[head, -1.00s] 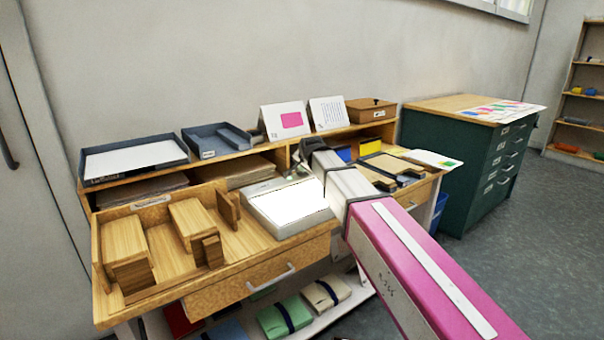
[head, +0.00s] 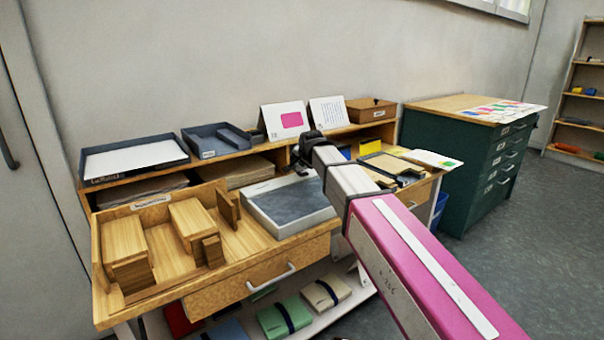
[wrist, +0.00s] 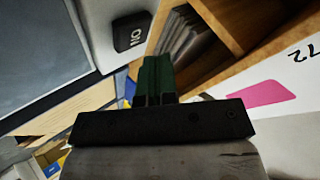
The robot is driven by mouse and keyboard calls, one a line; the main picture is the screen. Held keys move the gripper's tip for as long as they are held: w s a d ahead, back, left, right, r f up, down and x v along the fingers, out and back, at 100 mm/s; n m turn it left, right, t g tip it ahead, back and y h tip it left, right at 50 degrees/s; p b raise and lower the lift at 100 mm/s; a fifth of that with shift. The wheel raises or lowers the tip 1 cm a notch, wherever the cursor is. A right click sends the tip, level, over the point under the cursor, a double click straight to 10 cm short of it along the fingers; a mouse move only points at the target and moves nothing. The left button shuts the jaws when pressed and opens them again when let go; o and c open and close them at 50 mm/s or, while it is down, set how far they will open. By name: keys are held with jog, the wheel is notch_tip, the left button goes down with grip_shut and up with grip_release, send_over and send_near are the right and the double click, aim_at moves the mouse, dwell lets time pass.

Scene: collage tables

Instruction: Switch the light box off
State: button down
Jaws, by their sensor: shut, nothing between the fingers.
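The light box (head: 290,207) lies on the desk top in the middle of the head view. Its panel is dark grey and unlit inside a pale frame. In the wrist view its dark panel and pale frame (wrist: 107,52) fill the upper left. A black switch (wrist: 131,33) with white marking sits on the frame there. My gripper (wrist: 157,62) has its green fingers together and empty, just below and right of the switch in the picture, apparently apart from it. In the head view my arm hides the fingers.
A wooden tray with blocks (head: 150,203) stands left of the light box. Behind are a shelf with grey trays (head: 133,160), a card with a pink patch (head: 287,121) and a brown box (head: 371,111). A green cabinet (head: 470,178) stands to the right.

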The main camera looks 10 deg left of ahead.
aim_at(304, 172)
jog(key=shift+r, duration=2.7)
